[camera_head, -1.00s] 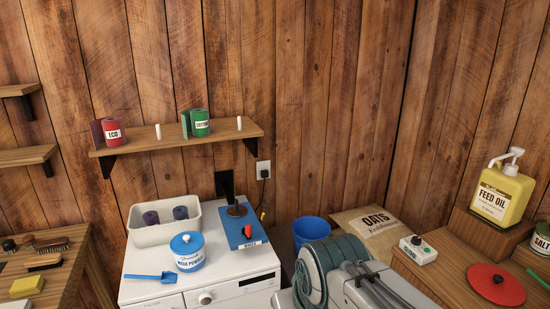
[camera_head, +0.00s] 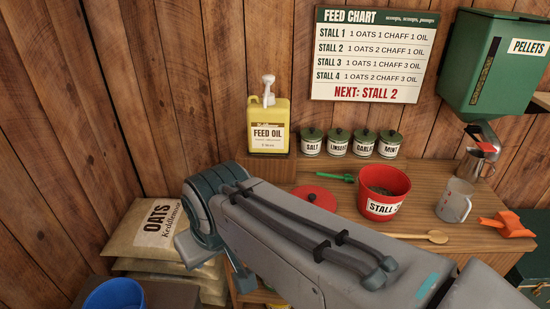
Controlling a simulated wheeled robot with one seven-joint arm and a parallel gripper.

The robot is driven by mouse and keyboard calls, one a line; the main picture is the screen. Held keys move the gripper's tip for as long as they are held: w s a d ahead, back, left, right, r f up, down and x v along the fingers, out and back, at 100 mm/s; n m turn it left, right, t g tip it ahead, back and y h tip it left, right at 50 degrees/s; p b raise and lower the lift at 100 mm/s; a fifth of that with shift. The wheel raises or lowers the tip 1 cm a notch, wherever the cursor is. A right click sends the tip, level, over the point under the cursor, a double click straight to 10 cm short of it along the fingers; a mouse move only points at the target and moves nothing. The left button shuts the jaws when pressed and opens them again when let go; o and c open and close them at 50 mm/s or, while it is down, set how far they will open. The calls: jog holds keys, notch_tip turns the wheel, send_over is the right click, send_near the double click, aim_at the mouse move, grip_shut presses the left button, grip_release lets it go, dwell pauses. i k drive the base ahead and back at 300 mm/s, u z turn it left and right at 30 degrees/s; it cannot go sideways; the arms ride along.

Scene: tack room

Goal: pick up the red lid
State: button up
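The red lid (camera_head: 315,198) lies flat on the wooden counter, left of the red bucket (camera_head: 384,193) marked STALL. My arm stretches across the lower middle of the view, but my gripper itself does not show.
A yellow feed oil bottle (camera_head: 268,126) stands on a wooden block behind the lid. Several labelled jars (camera_head: 338,144) line the back. A green scoop (camera_head: 335,177), wooden spoon (camera_head: 414,236), clear jug (camera_head: 453,201) and orange scoop (camera_head: 506,224) share the counter. Oats sacks (camera_head: 158,235) and a blue bucket (camera_head: 115,296) are left.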

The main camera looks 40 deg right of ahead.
aim_at(321, 197)
jog(key=z, duration=0.95)
jog(key=i, duration=0.85)
jog(key=z, duration=0.8)
